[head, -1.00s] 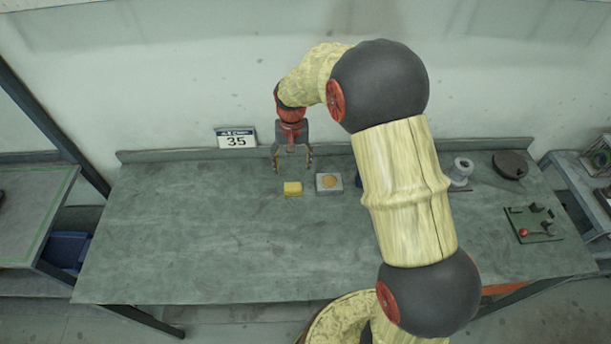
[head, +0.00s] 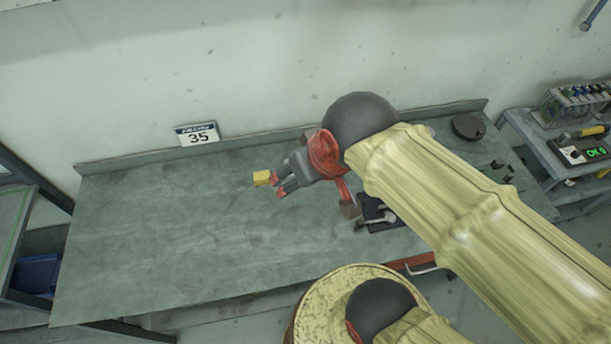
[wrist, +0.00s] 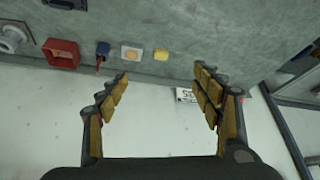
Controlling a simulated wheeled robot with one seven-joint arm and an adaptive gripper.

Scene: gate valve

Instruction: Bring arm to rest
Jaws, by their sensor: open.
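My gripper (head: 276,185) is in front of the middle of the workbench in the head view, pointing left, at the end of my bent arm. In the wrist view my gripper (wrist: 165,88) has its two padded fingers spread wide with nothing between them. A yellow block (head: 262,178) shows just past the fingertips in the head view. In the wrist view the yellow block (wrist: 161,55) lies on the bench, apart from the fingers. My arm hides part of the bench's right side in the head view.
The bench (head: 150,240) is clear on its left. A white plate with a tan disc (wrist: 131,54), a blue item (wrist: 102,49), a red box (wrist: 61,54) and a grey flanged part (wrist: 12,38) line the bench. A "35" sign (head: 197,135) stands at the back. A side table holds instruments (head: 580,148).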

